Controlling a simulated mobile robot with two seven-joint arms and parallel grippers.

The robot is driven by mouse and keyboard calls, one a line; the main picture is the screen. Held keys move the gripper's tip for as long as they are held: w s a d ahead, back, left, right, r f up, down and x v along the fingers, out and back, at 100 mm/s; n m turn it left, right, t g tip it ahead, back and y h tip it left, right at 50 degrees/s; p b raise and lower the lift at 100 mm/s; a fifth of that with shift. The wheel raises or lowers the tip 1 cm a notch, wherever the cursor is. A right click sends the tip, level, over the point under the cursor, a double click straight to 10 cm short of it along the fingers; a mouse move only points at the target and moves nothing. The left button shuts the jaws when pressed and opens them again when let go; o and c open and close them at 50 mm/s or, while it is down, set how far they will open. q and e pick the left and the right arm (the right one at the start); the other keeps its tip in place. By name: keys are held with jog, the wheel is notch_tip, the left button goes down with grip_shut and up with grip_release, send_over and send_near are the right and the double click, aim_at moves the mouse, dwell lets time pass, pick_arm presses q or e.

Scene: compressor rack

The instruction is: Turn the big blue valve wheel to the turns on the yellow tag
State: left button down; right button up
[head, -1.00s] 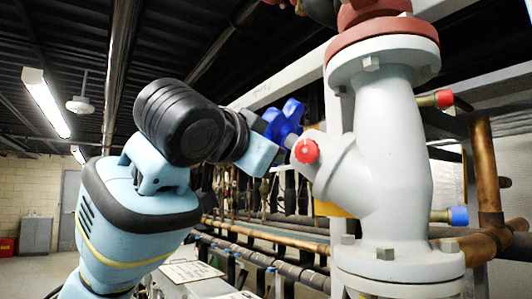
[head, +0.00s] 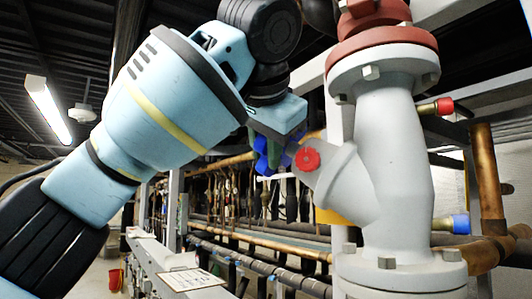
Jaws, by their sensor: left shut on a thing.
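The big blue valve wheel (head: 262,163) sits at the left end of the angled stem of a large grey valve body (head: 392,165). My left gripper (head: 268,140) reaches it from above and is shut on the wheel, covering much of it. The gripper's fingertips are mostly hidden. A small red knob (head: 307,159) sits on the valve's branch just right of the wheel. A yellow piece (head: 330,216), perhaps the tag, shows partly behind the valve body; no writing on it is readable. My right gripper is not in view.
Copper pipes (head: 484,170) and small valves with a red cap (head: 444,106) and a blue cap (head: 460,224) stand right of the valve. A rack of pipes runs behind. A white placard (head: 190,280) lies low at the centre left.

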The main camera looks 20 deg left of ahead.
pick_arm(q)
jog(key=shift+s+d+r+n+g+y, duration=0.1)
jog(key=shift+r+n+g+y, duration=0.15)
jog(key=shift+g, duration=0.25)
jog(key=shift+s+r+n+g+y, duration=0.1)
jog(key=shift+n+g+y, duration=0.05)
jog(key=shift+g+y, duration=0.3)
jog(key=shift+d+g, duration=0.1)
jog(key=shift+g, duration=0.35)
jog(key=c, duration=1.3)
grip_release()
jog(key=shift+f+t, duration=0.1)
jog(key=shift+t, duration=0.3)
